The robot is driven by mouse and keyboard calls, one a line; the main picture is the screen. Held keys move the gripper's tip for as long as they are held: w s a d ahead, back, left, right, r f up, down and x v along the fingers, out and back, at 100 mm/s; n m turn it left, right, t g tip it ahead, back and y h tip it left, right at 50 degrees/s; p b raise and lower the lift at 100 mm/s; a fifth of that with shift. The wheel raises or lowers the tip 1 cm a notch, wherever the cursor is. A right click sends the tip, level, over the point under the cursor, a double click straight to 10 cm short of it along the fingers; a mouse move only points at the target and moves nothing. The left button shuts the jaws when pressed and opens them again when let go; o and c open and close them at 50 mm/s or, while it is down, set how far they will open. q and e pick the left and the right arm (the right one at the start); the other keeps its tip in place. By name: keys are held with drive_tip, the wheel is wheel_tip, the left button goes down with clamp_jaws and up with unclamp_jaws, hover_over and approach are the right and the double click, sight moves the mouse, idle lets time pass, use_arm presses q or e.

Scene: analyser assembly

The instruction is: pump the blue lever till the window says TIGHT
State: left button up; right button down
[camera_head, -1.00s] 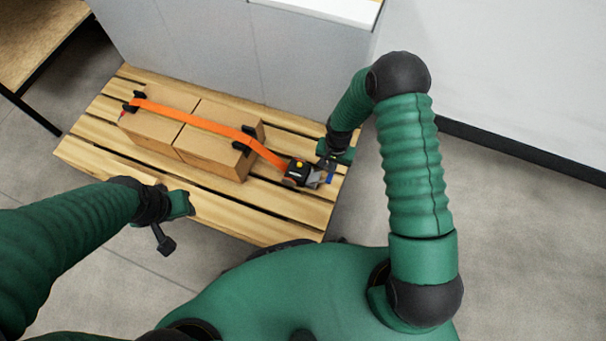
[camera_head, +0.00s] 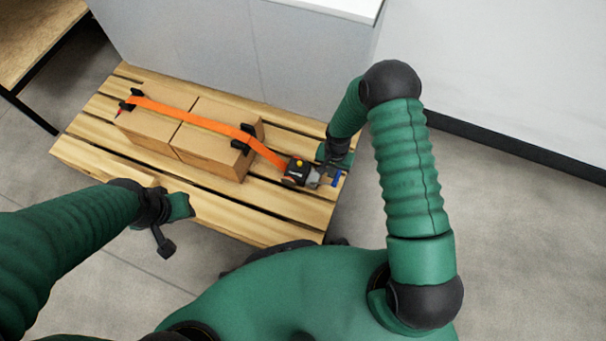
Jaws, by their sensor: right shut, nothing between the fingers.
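The blue lever (camera_head: 338,179) shows as a small blue piece at the right end of the black ratchet (camera_head: 298,171), near the pallet's right edge. The ratchet has a yellow spot on top; a window and its wording are too small to read. The orange strap (camera_head: 205,124) runs from the ratchet over two cardboard boxes. My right gripper (camera_head: 326,173) is at the lever end of the ratchet, shut and empty; whether it touches the lever I cannot tell. My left gripper (camera_head: 172,248) hangs off the pallet's front left, its fingers too small to judge.
The wooden pallet (camera_head: 225,201) carries the cardboard boxes (camera_head: 213,150) with black edge guards. A grey cabinet (camera_head: 220,50) stands right behind it. A wooden table (camera_head: 35,40) is at the far left. Floor is clear to the right.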

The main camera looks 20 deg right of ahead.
drive_tip(key=shift+f+b, duration=1.05)
drive_tip(key=shift+f, duration=0.7)
wheel_tip(320, 180, up, 9)
drive_tip(key=p, duration=0.8)
